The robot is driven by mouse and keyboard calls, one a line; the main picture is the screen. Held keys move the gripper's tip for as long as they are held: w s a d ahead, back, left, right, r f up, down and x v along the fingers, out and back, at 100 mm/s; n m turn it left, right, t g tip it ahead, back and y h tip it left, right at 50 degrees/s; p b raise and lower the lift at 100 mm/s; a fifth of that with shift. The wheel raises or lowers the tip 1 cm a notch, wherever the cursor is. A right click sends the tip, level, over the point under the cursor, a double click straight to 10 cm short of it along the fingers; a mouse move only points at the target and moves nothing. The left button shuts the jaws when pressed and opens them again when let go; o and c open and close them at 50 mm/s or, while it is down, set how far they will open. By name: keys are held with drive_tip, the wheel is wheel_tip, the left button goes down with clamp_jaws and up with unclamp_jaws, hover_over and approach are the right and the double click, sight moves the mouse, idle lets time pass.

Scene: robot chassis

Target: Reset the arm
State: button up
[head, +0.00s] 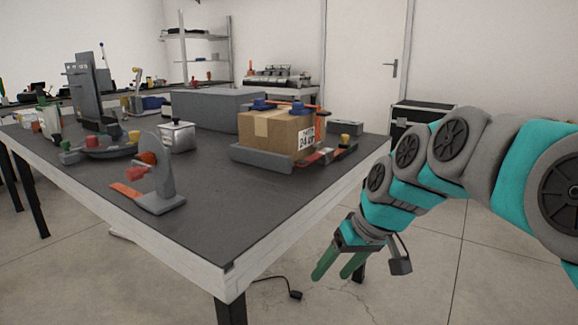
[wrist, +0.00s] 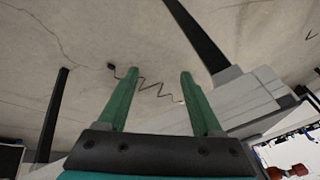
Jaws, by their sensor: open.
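My gripper (head: 338,268) hangs at the end of my teal and grey arm, on the right in the head view. It is off the table's right side, below the level of the top, and points down over the floor. Its two green fingers also show in the wrist view (wrist: 158,85). They stand apart, with only floor and a cable seen between them. The gripper is open and empty, and I see it touching nothing.
The dark-topped table (head: 235,210) has its near corner left of my gripper. It carries a cardboard box (head: 272,133), a grey clamp-like stand (head: 160,175) and a metal container (head: 177,136). A black cable (head: 292,294) lies on the floor. A black case (head: 420,115) stands behind my arm.

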drive_tip(key=s+d+f+m+g+h, duration=0.1)
drive_tip(key=s+f, duration=0.3)
drive_tip(key=s, duration=0.5)
drive_tip(key=s+d+f+m+g+h, duration=0.1)
drive_tip(key=s+d+f+g, duration=0.1)
drive_tip(key=s, duration=0.7)
drive_tip(key=s+d+f+m+g+h, duration=0.1)
drive_tip(key=s+d+f+h, duration=0.1)
drive_tip(key=s+f, duration=0.5)
drive_tip(key=shift+s+d+m+g, duration=0.3)
drive_tip(key=shift+s+d, duration=0.45)
drive_tip(key=shift+s, duration=0.25)
